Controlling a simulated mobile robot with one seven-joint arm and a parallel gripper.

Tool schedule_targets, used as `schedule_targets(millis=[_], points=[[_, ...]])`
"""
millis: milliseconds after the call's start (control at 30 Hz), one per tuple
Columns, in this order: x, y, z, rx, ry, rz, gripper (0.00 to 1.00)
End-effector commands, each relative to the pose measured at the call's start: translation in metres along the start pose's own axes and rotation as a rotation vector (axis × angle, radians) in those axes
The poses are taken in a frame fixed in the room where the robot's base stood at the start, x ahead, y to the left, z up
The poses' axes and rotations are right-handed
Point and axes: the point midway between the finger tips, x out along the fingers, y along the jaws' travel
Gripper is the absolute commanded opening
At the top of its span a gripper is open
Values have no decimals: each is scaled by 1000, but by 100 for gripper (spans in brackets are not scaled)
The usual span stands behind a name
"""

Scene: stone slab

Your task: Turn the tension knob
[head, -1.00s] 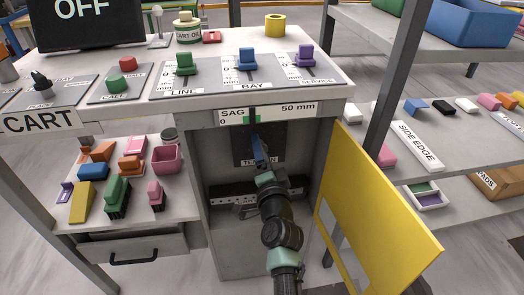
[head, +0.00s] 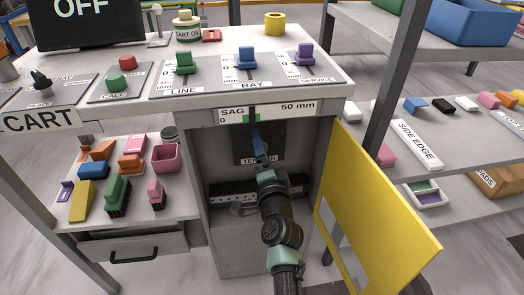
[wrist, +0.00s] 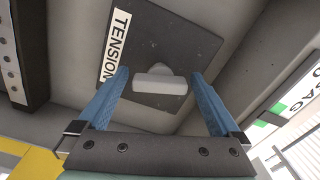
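The tension knob (wrist: 160,82) is a pale grey grip bar on a dark square plate (wrist: 185,45) labelled TENSION, inside the open compartment under the counter. The plate also shows in the head view (head: 272,140), where my arm hides the knob. My gripper (wrist: 161,73) is open, with one blue finger on each side of the knob and a clear gap to both. I cannot tell whether the fingertips reach as deep as the knob. In the head view my gripper (head: 257,140) is in front of the plate.
A SAG scale (head: 285,110) marked 0 to 50 mm runs along the counter edge above the compartment. A yellow door (head: 375,210) stands open at the right. A dark perforated bar (head: 225,190) crosses the compartment below. Side shelves hold several coloured blocks.

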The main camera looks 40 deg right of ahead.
Motion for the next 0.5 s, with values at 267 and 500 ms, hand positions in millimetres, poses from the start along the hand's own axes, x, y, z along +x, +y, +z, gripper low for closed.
schedule_targets(millis=[267, 500], points=[[-10, -1, 1, -2, -2, 1, 100], [-48, -2, 0, -3, -3, 3, 100]])
